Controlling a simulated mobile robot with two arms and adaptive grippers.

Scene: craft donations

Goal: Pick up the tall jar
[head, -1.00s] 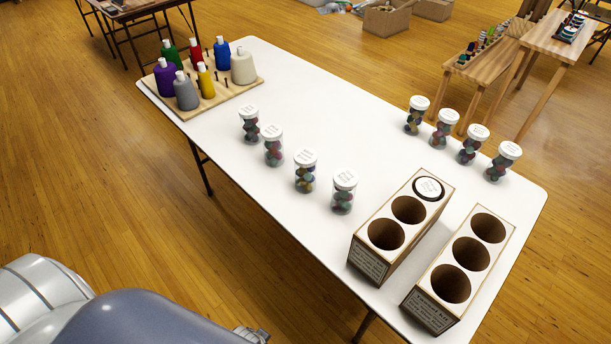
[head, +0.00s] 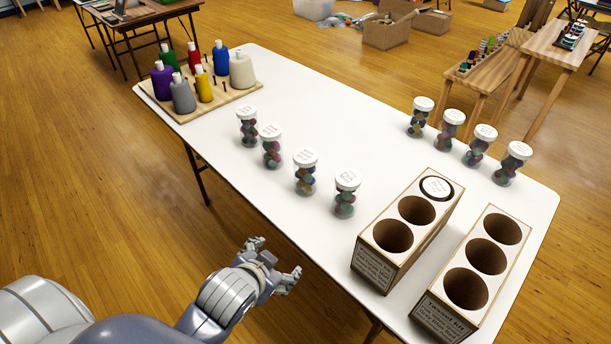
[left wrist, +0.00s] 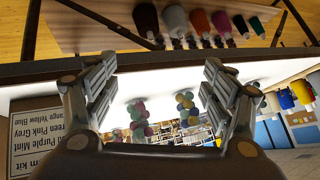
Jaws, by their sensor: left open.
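Clear jars with white lids and dark coloured contents stand on the white table (head: 330,110) in two groups. The left row has jars (head: 247,127), (head: 271,147), (head: 305,173) and (head: 346,194); the right row has jars (head: 420,118), (head: 450,131), (head: 479,147) and (head: 512,164). I cannot tell which is the tall jar. My left gripper (head: 272,262) is open and empty, beside the table's near long edge, apart from the jars. In the left wrist view its fingers (left wrist: 158,92) are spread, with blurred jar contents (left wrist: 138,118) beyond them. My right gripper is not in view.
Two three-hole boxes stand at the table's right end: one (head: 371,267) has a white-lidded jar (head: 437,188) in its far hole, the other (head: 440,317) has empty holes. A wooden board (head: 185,113) with thread cones is at the far left. The table middle is clear.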

